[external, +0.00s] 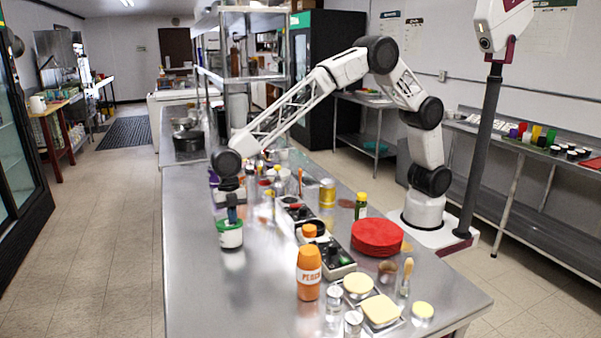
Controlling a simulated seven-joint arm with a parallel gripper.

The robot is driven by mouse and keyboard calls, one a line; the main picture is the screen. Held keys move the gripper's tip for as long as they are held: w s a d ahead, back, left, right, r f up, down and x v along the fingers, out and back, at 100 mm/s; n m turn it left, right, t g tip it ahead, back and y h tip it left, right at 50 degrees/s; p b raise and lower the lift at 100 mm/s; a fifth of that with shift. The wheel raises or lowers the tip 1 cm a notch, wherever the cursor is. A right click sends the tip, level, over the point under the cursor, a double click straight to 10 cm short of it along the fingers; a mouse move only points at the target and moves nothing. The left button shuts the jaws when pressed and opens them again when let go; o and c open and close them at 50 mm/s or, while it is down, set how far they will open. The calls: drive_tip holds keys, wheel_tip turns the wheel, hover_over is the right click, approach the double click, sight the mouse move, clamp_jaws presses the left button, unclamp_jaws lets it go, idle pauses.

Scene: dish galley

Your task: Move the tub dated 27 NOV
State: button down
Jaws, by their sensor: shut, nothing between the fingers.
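A small white tub with a green lid (230,239) stands upright on the steel counter (195,290), near its left edge. It has a label, but the print is too small to read, so I cannot tell whether this is the tub dated 27 NOV. My gripper (232,216) points down right over the green lid. Its fingers are shut with nothing held. I cannot tell whether the fingertips touch the lid. No date is legible on any other container.
An orange bottle (309,275), a red round stack (377,237), a divided tray (325,252) and several jars and small bottles crowd the counter to the right. Pots (188,139) stand at the far end. The counter's left front is bare.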

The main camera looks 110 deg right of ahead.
drive_tip(key=shift+s+d+f, duration=0.1)
drive_tip(key=shift+s+f, duration=0.1)
drive_tip(key=shift+f, duration=0.35)
drive_tip(key=shift+s+d+f, duration=0.1)
drive_tip(key=shift+s+f, duration=0.05)
drive_tip(key=shift+f, duration=0.35)
drive_tip(key=shift+a+r, duration=0.1)
drive_tip(key=shift+r, duration=0.65)
drive_tip(key=shift+w+r, duration=0.1)
drive_tip(key=shift+r, duration=0.05)
drive_tip(key=shift+r, duration=0.35)
drive_tip(key=d, duration=1.2)
drive_tip(key=shift+r, duration=0.2)
